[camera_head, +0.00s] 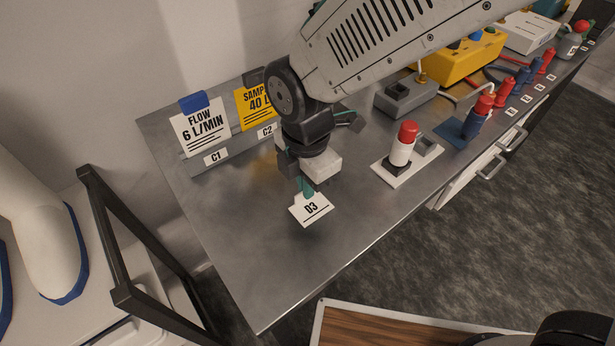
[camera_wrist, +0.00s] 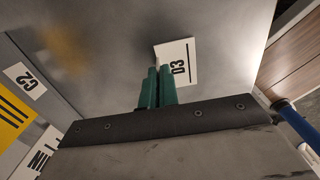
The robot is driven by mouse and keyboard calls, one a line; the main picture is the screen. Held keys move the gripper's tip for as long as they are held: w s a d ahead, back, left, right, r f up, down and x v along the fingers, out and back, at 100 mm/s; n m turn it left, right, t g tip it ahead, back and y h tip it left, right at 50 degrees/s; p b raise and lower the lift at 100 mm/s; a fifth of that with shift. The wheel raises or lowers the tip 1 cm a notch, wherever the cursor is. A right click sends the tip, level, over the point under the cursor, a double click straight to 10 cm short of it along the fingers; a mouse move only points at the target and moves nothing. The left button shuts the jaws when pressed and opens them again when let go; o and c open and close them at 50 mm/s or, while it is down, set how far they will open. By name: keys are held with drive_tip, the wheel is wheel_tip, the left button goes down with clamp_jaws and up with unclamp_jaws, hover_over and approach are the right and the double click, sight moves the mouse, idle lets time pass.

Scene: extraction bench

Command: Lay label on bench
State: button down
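The label is a small white card marked D3 (camera_head: 311,209) with a tab at its top. It also shows in the wrist view (camera_wrist: 178,64), just beyond the fingertips. My gripper (camera_head: 305,187) points down over the metal bench (camera_head: 262,285), and its green fingers are close together on the label's tab. The fingers also show in the wrist view (camera_wrist: 157,84). The card is at or just above the bench top; I cannot tell whether it touches.
A white FLOW card (camera_head: 203,128) and a yellow SAMPLE card (camera_head: 256,106) stand at the back left, with C1 and C2 tags before them. A red-topped white cylinder (camera_head: 403,146) stands on a white base to the right. The bench's near left part is clear.

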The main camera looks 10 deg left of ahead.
drive_tip(key=shift+f, duration=0.1)
drive_tip(key=c, duration=1.7)
unclamp_jaws()
wheel_tip(320, 180, up, 12)
drive_tip(key=w+d+r+m, duration=0.1)
drive_tip(key=d+r+m, duration=0.1)
drive_tip(key=d+m, duration=0.7)
drive_tip(key=d+r+m, duration=0.3)
drive_tip(key=d+m, duration=0.2)
drive_tip(key=d, duration=0.8)
drive_tip(key=s+d+m, duration=0.3)
drive_tip(key=d+m, duration=0.1)
drive_tip(key=s+d+f+m, duration=0.1)
drive_tip(key=s+d+m, duration=0.1)
drive_tip(key=d+m, duration=0.2)
drive_tip(key=s+d+m+t, duration=0.1)
drive_tip(key=s+d+m, duration=0.2)
drive_tip(key=d+m, duration=0.1)
drive_tip(key=shift+s+d+f+m, duration=0.25)
drive_tip(key=shift+s+m, duration=0.1)
drive_tip(key=shift+m, duration=0.55)
